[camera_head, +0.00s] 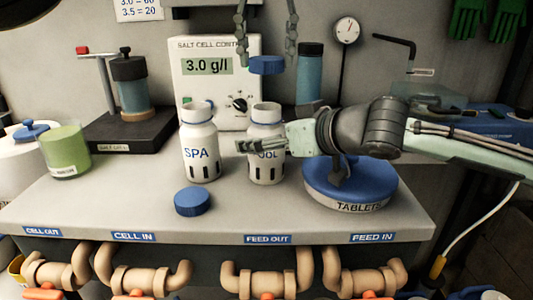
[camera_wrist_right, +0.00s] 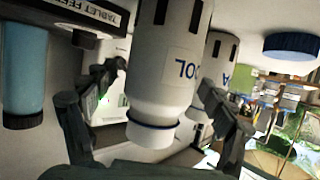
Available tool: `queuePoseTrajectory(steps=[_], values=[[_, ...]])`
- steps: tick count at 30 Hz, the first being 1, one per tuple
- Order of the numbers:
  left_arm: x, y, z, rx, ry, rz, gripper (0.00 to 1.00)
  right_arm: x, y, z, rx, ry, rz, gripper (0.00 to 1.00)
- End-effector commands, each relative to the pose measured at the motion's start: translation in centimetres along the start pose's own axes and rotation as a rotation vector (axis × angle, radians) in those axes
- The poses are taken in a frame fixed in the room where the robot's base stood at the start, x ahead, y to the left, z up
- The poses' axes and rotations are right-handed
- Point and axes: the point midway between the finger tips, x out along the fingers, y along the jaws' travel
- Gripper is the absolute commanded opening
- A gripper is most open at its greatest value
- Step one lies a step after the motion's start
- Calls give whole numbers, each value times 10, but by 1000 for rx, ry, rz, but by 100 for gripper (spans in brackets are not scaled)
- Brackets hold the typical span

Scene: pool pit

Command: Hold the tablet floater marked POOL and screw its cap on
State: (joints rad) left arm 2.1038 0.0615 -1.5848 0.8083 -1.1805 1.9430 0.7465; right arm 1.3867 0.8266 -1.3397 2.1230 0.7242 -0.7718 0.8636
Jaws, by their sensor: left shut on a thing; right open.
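The white floater marked POOL (camera_head: 267,172) stands upright on the counter with its neck uncapped. It also shows upside down in the right wrist view (camera_wrist_right: 160,75). My left gripper (camera_head: 266,52) is high above it, shut on a blue cap (camera_head: 267,65) that hangs over the neck with a clear gap. My right gripper (camera_head: 262,145) comes in from the right at the floater's upper body. Its jaws are open, one finger on each side of the floater in the wrist view; one covers part of the lettering. Contact cannot be told.
A similar uncapped floater marked SPA (camera_head: 201,155) stands close on the left. Another blue cap (camera_head: 192,202) lies on the counter before it. A blue-lidded TABLETS tub (camera_head: 345,203) is under my right arm. The salt cell control box (camera_head: 214,75) stands behind. Pipes run below the counter edge.

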Motion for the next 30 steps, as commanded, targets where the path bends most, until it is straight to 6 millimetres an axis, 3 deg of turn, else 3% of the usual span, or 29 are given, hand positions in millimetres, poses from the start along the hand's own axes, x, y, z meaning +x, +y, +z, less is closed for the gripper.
queuePoseTrajectory(steps=[9, 27, 30], values=[[0, 0, 0, 0, 0, 0, 35, 2, 0, 0, 0, 0, 1, 84], [0, 0, 0, 0, 0, 0, 35, 2, 1, 0, 1, 0, 1, 10], [2, 0, 0, 0, 1, 0, 35, 2, 1, 0, 1, -1, 1, 7]])
